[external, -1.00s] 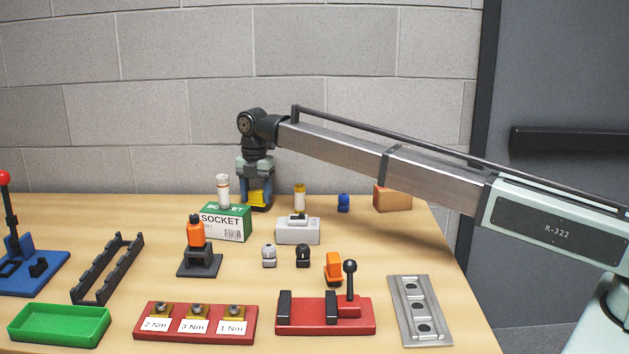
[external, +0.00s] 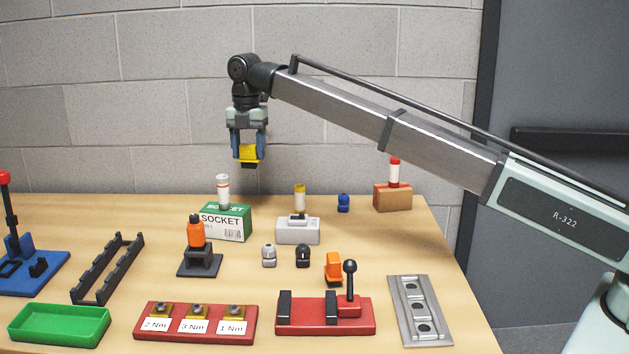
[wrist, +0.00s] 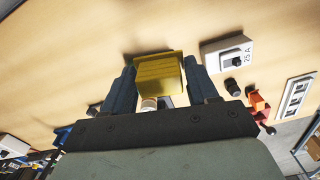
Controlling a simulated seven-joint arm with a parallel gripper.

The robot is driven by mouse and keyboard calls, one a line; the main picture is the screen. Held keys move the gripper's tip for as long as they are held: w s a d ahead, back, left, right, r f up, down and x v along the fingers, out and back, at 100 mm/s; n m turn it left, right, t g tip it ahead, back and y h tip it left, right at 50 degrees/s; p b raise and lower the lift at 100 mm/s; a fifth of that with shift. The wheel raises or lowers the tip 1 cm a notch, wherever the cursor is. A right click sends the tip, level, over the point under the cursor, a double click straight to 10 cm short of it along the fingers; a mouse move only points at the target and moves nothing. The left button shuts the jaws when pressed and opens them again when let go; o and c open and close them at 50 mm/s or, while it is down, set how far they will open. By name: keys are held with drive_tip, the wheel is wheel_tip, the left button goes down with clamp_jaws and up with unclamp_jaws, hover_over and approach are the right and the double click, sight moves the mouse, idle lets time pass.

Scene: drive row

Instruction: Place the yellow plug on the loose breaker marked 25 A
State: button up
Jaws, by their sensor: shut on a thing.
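The yellow plug (external: 249,155) is held between the blue fingers of my gripper (external: 249,148), high above the back of the table near the wall. It also shows in the wrist view (wrist: 158,72) as a yellow block between the fingers. The loose breaker is a pale grey block with a dark switch and the mark 25 A, lying at the upper right in the wrist view (wrist: 226,53). In the external view a grey block (external: 298,232) appears to be this breaker, below and right of my gripper; its mark is not legible there. My gripper is apart from it.
A green and white SOCKET box (external: 225,223) with a white cylinder on top stands left of the grey block. A yellow-topped cylinder (external: 300,197) stands behind the block. Small knobs (external: 269,255) and a red lever fixture (external: 325,315) are in front. The air around my gripper is clear.

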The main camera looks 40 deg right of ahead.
drive_tip(key=s+r, duration=0.3)
drive_tip(key=s, duration=0.5)
drive_tip(key=n, duration=0.2)
hover_over(298, 212)
drive_tip(key=shift+a+f, duration=0.1)
drive_tip(key=shift+f, duration=5)
drive_tip(key=o, duration=1.1)
drive_tip(key=shift+f, duration=0.15)
drive_tip(key=shift+c, duration=0.2)
wheel_tip(298, 212, up, 12)
drive_tip(key=shift+r, duration=0.2)
drive_tip(key=shift+s, duration=0.1)
